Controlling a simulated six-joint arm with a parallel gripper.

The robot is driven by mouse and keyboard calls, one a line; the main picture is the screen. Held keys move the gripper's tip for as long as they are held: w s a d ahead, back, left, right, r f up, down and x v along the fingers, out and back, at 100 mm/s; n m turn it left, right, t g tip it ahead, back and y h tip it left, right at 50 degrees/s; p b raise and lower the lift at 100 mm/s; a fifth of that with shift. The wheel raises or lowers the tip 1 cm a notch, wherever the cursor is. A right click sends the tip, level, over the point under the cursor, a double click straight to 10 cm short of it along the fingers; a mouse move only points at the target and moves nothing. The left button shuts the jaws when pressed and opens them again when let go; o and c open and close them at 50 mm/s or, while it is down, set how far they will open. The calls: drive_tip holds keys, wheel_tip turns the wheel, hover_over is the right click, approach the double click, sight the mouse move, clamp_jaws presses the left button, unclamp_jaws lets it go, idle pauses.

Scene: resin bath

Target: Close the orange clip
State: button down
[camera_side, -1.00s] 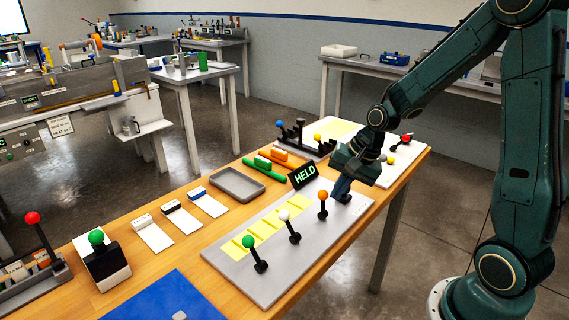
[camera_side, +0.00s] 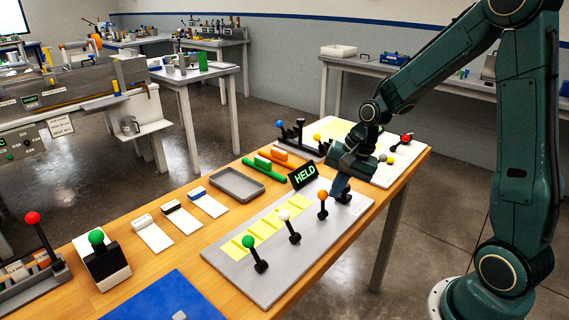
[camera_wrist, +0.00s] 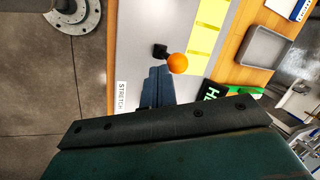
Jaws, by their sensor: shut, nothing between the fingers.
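The orange clip (camera_side: 286,159) lies on the wooden table behind the HELD sign, beside the green clip (camera_side: 264,169). Its jaw position is too small to make out. My gripper (camera_side: 339,194) points down over the right end of the grey lever board, right of the orange-knobbed lever (camera_side: 323,197) and well apart from the clip. Its blue-grey fingers are shut and empty. In the wrist view the fingers (camera_wrist: 160,72) show just beside the lever's orange knob (camera_wrist: 178,63); whether they touch it I cannot tell. The orange clip is not visible there.
The black HELD sign (camera_side: 303,175) stands between my gripper and the clips. White-knobbed (camera_side: 285,215) and green-knobbed (camera_side: 249,242) levers rise from the grey board (camera_side: 222,265). A grey tray (camera_side: 237,185) lies left of the clips. A blue-knobbed rack (camera_side: 296,137) stands behind them.

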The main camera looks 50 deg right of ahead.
drive_tip(key=shift+w+g, duration=0.3)
drive_tip(key=shift+w+r+g, duration=0.1)
drive_tip(key=shift+w+g, duration=1.4)
drive_tip(key=shift+g, duration=0.4)
drive_tip(key=shift+w, duration=0.45)
drive_tip(key=shift+s+d, duration=0.1)
drive_tip(key=s+d+v, duration=0.1)
drive_tip(key=v, duration=1)
drive_tip(key=shift+s+d+r, duration=0.25)
drive_tip(key=shift+s+r, duration=0.05)
drive_tip(key=shift+s, duration=0.3)
